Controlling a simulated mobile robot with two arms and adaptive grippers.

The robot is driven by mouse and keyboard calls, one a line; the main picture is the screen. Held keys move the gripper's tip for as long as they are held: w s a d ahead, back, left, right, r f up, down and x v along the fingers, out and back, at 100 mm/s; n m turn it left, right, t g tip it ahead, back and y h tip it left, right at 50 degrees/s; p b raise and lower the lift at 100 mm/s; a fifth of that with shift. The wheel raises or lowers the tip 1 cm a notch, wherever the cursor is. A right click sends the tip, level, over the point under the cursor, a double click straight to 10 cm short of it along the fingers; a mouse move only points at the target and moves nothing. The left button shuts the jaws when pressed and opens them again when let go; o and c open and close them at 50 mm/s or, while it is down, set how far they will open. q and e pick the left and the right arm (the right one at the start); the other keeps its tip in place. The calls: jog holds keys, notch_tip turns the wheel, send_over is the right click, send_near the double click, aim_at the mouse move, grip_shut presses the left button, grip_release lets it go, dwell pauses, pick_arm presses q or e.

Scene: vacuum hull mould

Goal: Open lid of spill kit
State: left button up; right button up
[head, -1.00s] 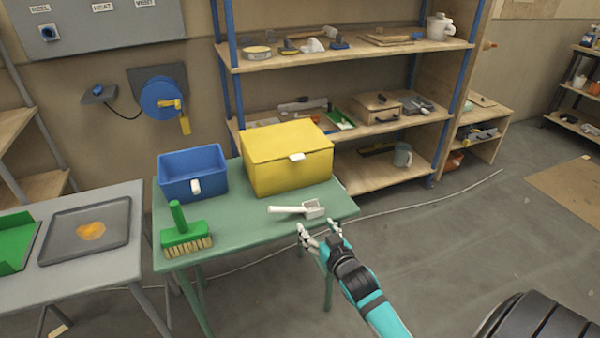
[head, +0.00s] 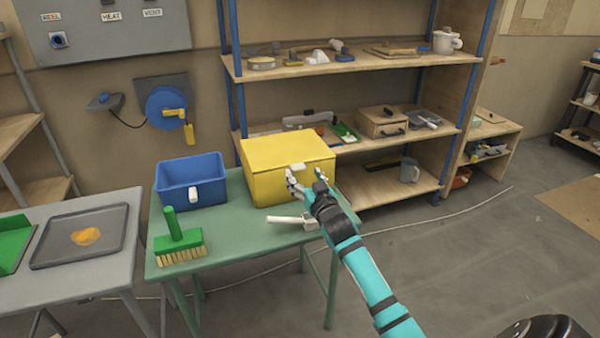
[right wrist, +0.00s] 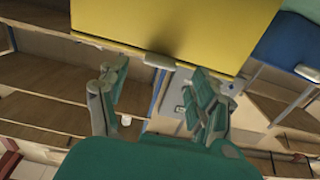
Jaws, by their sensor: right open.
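The spill kit is a yellow box (head: 262,180) on the green table, with its lid (head: 285,150) shut. A small white latch (head: 298,167) sits at the lid's front edge. My right gripper (head: 306,174) is open and empty in front of the box, its fingers just below and around the latch in the head view. In the right wrist view the open fingers (right wrist: 157,88) point towards the box (right wrist: 165,25) and its grey latch (right wrist: 160,60), apparently with a small gap. My left gripper is not in view.
On the green table (head: 235,235) are a blue bin (head: 177,188) left of the box, a green brush (head: 180,243) at the front left and a white scoop (head: 285,220), partly hidden by my right gripper. A shelf unit (head: 345,67) stands behind.

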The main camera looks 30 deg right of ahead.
aim_at(300, 169)
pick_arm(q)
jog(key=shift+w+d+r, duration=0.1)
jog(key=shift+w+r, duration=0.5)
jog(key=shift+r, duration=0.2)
pick_arm(e)
jog(key=shift+x, duration=1.95)
grip_shut()
